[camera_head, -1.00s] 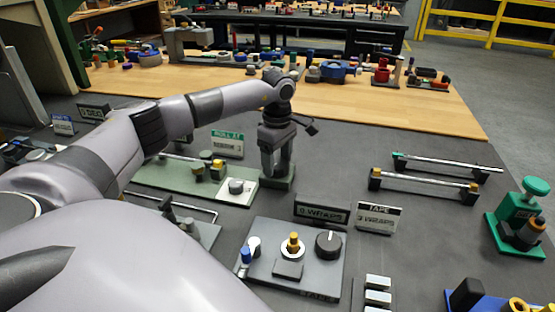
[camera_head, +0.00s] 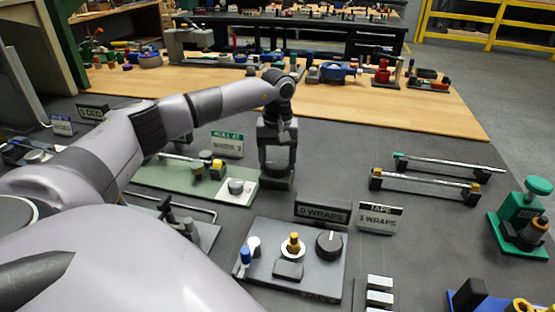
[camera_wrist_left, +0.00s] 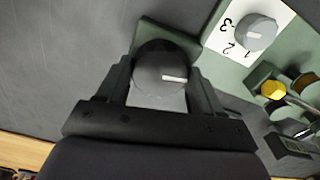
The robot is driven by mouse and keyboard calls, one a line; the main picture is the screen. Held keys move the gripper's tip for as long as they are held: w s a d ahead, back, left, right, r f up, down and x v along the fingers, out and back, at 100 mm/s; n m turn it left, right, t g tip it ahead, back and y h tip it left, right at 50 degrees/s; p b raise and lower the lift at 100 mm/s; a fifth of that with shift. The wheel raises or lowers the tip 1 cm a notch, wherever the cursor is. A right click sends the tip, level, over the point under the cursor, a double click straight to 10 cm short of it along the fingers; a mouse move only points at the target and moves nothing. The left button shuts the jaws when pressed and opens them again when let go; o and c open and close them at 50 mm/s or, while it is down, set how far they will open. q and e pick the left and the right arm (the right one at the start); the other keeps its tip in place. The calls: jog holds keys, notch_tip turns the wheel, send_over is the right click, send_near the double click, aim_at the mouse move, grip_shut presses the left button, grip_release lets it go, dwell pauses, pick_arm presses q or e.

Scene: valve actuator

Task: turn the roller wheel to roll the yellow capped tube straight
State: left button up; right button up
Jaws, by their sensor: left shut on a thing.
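My left gripper (camera_head: 277,172) points down at the right end of the green plate (camera_head: 222,192). In the left wrist view its two fingers (camera_wrist_left: 165,88) are shut on the sides of a dark round wheel (camera_wrist_left: 160,58) with a pale line on its face. The wheel sits on a green base, and the fingers hide most of it in the head view. A yellow cap (camera_wrist_left: 272,90) shows beside a thin rod and dark rollers in the left wrist view. In the head view the yellow cap (camera_head: 217,164) is on the same green plate. My right gripper is not in view.
A grey dial (camera_wrist_left: 256,33) on a white numbered plate is close to the wheel. A green-topped sign (camera_head: 227,144) stands behind. A tape station (camera_head: 296,262) is in front.

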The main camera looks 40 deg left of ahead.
aim_at(277, 163)
pick_arm(q)
jog(key=m, duration=0.4)
jog(key=shift+w+a+r, duration=0.1)
jog(key=shift+r, duration=0.1)
jog(key=shift+m, duration=2.2)
jog(key=o, duration=1)
jog(key=shift+o, duration=0.2)
jog(key=shift+b, duration=0.3)
jog(key=shift+f, duration=0.1)
notch_tip(277, 163, up, 7)
jog(key=shift+r+b, duration=0.15)
jog(key=shift+b, duration=0.2)
